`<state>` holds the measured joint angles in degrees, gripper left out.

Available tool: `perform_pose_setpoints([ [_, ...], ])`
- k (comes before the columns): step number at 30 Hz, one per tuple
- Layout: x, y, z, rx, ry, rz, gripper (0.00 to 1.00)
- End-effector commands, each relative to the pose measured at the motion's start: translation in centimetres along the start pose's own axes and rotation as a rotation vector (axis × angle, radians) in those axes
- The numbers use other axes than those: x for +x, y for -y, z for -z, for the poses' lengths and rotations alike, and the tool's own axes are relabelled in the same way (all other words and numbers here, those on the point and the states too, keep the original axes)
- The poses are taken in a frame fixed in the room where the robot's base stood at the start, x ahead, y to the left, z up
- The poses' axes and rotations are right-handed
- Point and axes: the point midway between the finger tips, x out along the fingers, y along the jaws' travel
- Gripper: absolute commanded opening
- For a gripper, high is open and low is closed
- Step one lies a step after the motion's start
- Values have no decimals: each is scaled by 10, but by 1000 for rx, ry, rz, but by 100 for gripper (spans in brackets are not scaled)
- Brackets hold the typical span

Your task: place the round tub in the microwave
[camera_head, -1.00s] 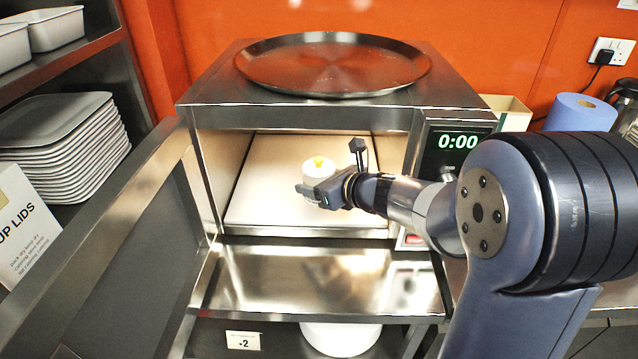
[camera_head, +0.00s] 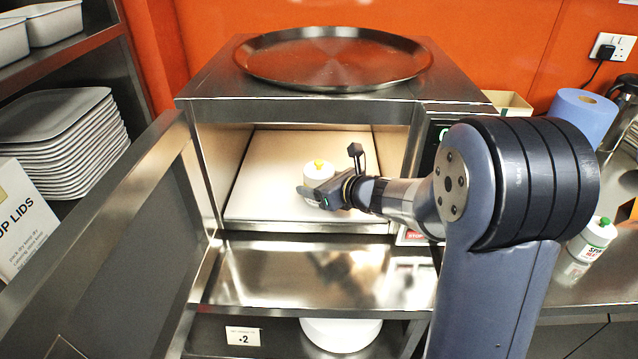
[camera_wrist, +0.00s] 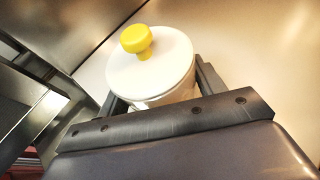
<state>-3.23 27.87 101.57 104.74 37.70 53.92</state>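The round tub (camera_head: 319,174) is white with a yellow knob on its lid. It is inside the open microwave (camera_head: 205,180), above or on the pale floor plate (camera_head: 262,190); I cannot tell whether its base touches. My gripper (camera_head: 318,191) reaches in from the right, with a finger on each side of the tub. In the wrist view the tub (camera_wrist: 160,75) sits upright between the two fingers (camera_wrist: 160,100), which look shut on its body. The tub's lower part is hidden by my gripper.
The open microwave door (camera_head: 130,230) stands at the left. A round metal tray (camera_head: 333,60) lies on top of the microwave. Stacked trays (camera_head: 60,130) are on the left shelf. A sauce bottle (camera_head: 592,240) and a blue roll (camera_head: 580,113) are at the right.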

Motion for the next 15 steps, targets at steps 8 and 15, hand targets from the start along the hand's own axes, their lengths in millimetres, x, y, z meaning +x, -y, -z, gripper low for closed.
perform_pose_setpoints([
  [8, 0, 0, 0, 0, -1, 0, 84],
  [15, -1, 0, -2, 0, 0, 0, 84],
])
